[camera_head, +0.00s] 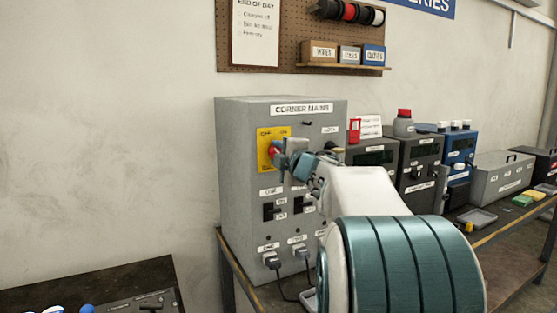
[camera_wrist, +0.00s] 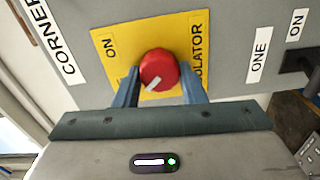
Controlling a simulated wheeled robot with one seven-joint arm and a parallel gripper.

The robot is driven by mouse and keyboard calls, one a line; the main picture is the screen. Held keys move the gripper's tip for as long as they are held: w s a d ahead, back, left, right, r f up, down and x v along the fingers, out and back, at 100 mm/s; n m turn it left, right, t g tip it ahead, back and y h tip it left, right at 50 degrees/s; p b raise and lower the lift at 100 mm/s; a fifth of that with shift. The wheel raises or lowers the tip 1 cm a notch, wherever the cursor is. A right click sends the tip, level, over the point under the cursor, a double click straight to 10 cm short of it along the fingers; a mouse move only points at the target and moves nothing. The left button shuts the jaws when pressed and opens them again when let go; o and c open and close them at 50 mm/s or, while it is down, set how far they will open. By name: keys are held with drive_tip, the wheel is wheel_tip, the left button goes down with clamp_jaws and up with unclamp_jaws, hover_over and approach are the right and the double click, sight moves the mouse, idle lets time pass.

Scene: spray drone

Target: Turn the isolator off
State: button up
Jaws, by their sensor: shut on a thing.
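The isolator is a round red knob (camera_wrist: 159,70) with a pale pointer mark, set on a yellow plate (camera_wrist: 185,32) lettered ON and ISOLATOR. In the wrist view the mark points to the lower left. The plate (camera_head: 266,136) is on the front of the grey CORNER MAINS box (camera_head: 237,190). My gripper (camera_wrist: 160,88) has its two fingers on either side of the knob, shut on it. In the head view my gripper (camera_head: 276,153) reaches the plate from the right, and only part of the knob (camera_head: 272,152) shows.
Below the isolator on the box are black switches (camera_head: 270,212) and plugs with cables (camera_head: 272,262). Grey and blue chargers (camera_head: 459,150) stand to the right on the bench. A pegboard (camera_head: 290,80) hangs above. A lower table (camera_head: 90,285) stands at the left.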

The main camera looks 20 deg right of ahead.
drive_tip(key=shift+n, duration=0.5)
drive_tip(key=o, duration=1)
drive_tip(key=shift+s, duration=0.1)
drive_tip(key=s, duration=1.3)
drive_tip(key=shift+s+d, duration=0.25)
drive_tip(key=shift+s, duration=0.1)
